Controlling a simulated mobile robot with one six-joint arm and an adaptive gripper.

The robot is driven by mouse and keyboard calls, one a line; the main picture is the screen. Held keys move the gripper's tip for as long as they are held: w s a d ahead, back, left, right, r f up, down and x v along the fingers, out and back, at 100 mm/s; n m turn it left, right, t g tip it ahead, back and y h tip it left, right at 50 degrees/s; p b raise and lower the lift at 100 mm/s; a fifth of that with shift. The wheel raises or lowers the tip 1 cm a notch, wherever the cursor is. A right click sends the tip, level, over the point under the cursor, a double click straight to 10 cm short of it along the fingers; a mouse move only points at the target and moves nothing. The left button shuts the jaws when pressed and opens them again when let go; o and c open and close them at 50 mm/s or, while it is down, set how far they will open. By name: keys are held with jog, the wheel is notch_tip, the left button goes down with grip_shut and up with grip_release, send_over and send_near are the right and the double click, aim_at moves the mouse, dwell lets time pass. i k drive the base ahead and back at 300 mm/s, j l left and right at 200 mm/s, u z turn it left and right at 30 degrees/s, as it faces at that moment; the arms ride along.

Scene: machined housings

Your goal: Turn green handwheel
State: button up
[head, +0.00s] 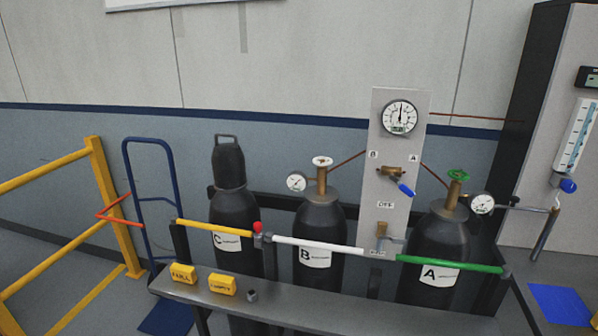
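The green handwheel (458,175) sits on top of the brass valve of the black gas cylinder A (438,240), at the right of the rack in the head view. A round gauge (481,204) is fixed to the right of that valve, and a copper pipe (434,174) runs from it up to the left. Cylinder B (318,236) stands in the middle with a white handwheel (321,161) on its valve. My gripper is not in view.
A grey panel (386,220) with a gauge and blue-handled lever (405,189) stands between cylinders B and A. Green (450,264), white and yellow bars cross before the cylinders. A grey shelf (330,304) juts out in front. A yellow railing (110,205) is at left.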

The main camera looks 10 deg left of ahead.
aim_at(457, 177)
jog(key=i+j, duration=0.15)
jog(key=i, duration=0.25)
jog(key=i+j, duration=0.1)
jog(key=i, duration=0.3)
jog(key=i+j, duration=0.15)
jog(key=i, duration=0.25)
jog(key=l+z, duration=0.25)
jog(key=l, duration=0.15)
jog(key=i+l+z, duration=0.25)
jog(key=k+l, duration=0.1)
